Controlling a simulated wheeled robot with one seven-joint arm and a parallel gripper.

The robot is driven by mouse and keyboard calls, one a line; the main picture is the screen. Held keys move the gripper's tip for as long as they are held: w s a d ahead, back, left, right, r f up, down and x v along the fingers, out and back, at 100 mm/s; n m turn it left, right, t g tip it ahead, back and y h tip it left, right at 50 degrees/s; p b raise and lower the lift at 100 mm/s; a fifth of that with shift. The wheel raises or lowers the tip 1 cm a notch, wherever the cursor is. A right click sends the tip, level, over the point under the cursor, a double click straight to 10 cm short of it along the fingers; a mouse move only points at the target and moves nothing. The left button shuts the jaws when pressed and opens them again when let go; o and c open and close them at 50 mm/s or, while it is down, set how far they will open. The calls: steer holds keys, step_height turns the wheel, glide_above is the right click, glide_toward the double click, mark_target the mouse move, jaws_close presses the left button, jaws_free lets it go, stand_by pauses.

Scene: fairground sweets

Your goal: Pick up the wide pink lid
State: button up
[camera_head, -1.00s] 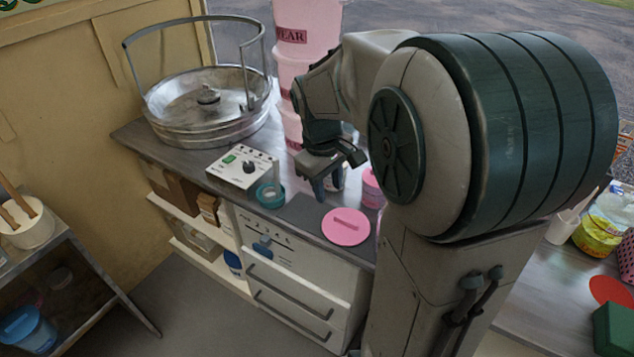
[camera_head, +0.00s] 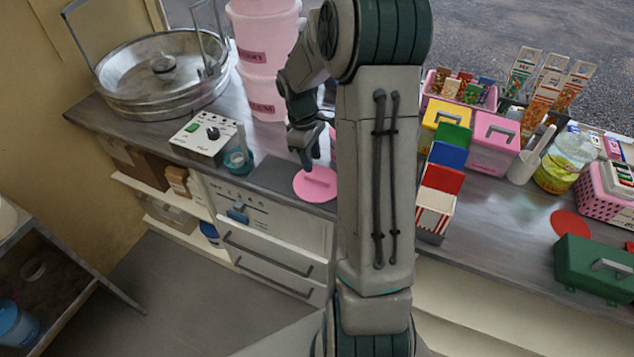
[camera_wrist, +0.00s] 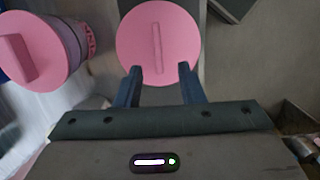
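The wide pink lid (camera_head: 316,184) is a flat round disc with a raised bar handle across its middle. It lies on the grey counter near the front edge, and it also shows at the top centre of the wrist view (camera_wrist: 158,45). My gripper (camera_head: 306,165) is above the far edge of the lid in the head view. In the wrist view my gripper (camera_wrist: 160,72) has its two fingers apart, with the tips over the lid's near rim and the bar handle lying in line between them. Nothing is held.
A pink tub with a smaller handled lid (camera_wrist: 38,45) stands left of the wide lid. A control box (camera_head: 205,138) and a metal drum machine (camera_head: 160,75) stand left. Stacked pink tubs (camera_head: 264,60) stand behind. Popcorn boxes and a green case (camera_head: 592,266) are on the right.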

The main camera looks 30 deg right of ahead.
mark_target(317, 178)
steer(key=shift+s+d+f+p, duration=0.1)
steer(key=shift+d+f+p, duration=0.1)
steer(key=shift+f, duration=0.9)
steer(key=shift+s+d+f+p, duration=0.15)
steer(key=shift+f+p, duration=0.05)
steer(key=shift+f, duration=0.9)
steer(key=shift+s+d+f+p, duration=0.1)
steer(key=shift+d+f+p, duration=0.1)
steer(key=shift+f, duration=0.9)
jaws_close()
